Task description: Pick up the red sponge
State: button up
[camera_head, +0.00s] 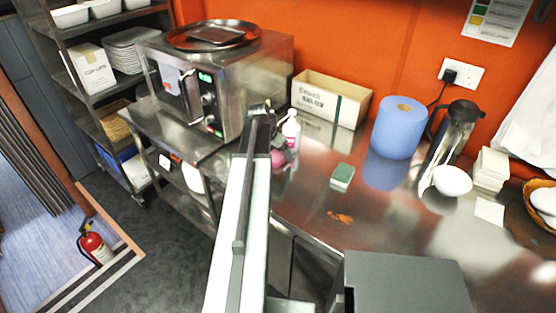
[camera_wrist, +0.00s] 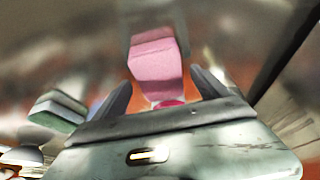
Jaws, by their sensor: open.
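The red sponge (camera_wrist: 157,75) shows as a pinkish block in the wrist view, just ahead of my gripper (camera_wrist: 162,90). My gripper is open, with one dark finger on each side of the sponge's near end. I cannot tell whether either finger touches it. In the head view a pink patch, likely the same sponge (camera_head: 279,158), shows on the steel counter just right of my arm. My arm hides part of it, and my fingertips are hidden there.
A white pump bottle (camera_head: 291,131) stands close behind the sponge. A green sponge (camera_head: 342,176) lies to the right on the counter (camera_head: 300,205), and also shows in the wrist view (camera_wrist: 58,110). A steel oven (camera_head: 220,85) stands left, a blue paper roll (camera_head: 398,128) right.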

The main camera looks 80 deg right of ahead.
jog(key=shift+f+b, duration=0.25)
jog(key=shift+b, duration=0.05)
dwell(0.4)
jog(key=c, duration=1.6)
jog(key=shift+o, duration=0.2)
jog(key=shift+r, duration=0.25)
jog(key=w+a+r+p, duration=0.7)
jog(key=a+r+p, duration=0.1)
jog(key=a, duration=0.4)
jog(key=shift+a+p, duration=0.15)
jog(key=shift+p, duration=0.15)
